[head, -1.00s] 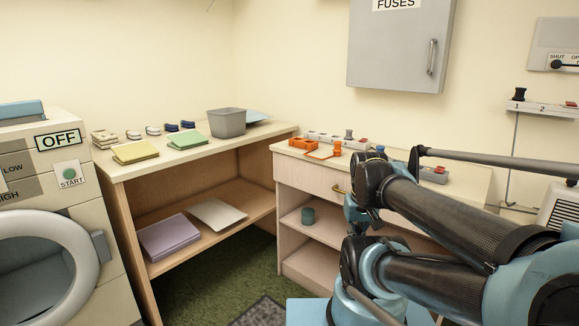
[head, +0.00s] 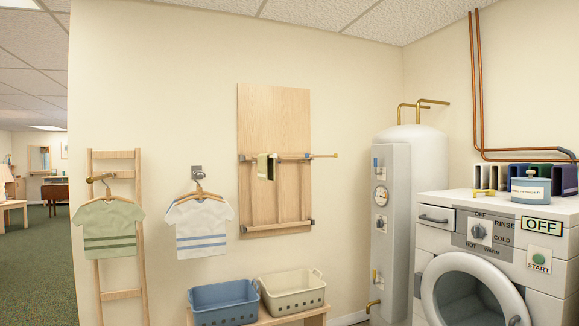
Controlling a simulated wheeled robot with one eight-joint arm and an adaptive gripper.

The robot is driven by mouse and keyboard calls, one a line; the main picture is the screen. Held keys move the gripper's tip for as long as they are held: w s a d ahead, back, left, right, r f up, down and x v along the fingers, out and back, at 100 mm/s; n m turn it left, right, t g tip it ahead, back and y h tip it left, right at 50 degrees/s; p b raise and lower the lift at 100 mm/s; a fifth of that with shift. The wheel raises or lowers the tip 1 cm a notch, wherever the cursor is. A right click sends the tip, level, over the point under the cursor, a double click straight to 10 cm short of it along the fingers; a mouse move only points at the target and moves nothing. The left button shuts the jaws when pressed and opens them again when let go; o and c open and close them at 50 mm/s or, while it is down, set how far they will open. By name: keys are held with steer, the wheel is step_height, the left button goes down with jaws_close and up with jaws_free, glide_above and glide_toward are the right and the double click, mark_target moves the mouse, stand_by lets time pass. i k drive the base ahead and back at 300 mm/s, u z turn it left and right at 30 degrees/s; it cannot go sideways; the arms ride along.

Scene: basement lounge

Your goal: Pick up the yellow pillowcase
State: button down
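I see nothing in the current head view that I can clearly identify as the yellow pillowcase. My gripper and arm are out of view.
A white washing machine (head: 432,240) stands at the right beside a white water heater (head: 420,170). A blue basket (head: 224,303) and a cream basket (head: 293,293) sit on a low bench. Shirts hang at the left. Green carpet (head: 35,250) is open at far left.

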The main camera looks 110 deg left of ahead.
mark_target(266, 166)
steer(key=u, duration=4.2)
steer(key=k, duration=0.6)
steer(key=u, duration=0.2)
steer(key=i, duration=0.6)
steer(key=u, duration=0.4)
steer(key=i, duration=1.1)
steer(key=u, duration=0.05)
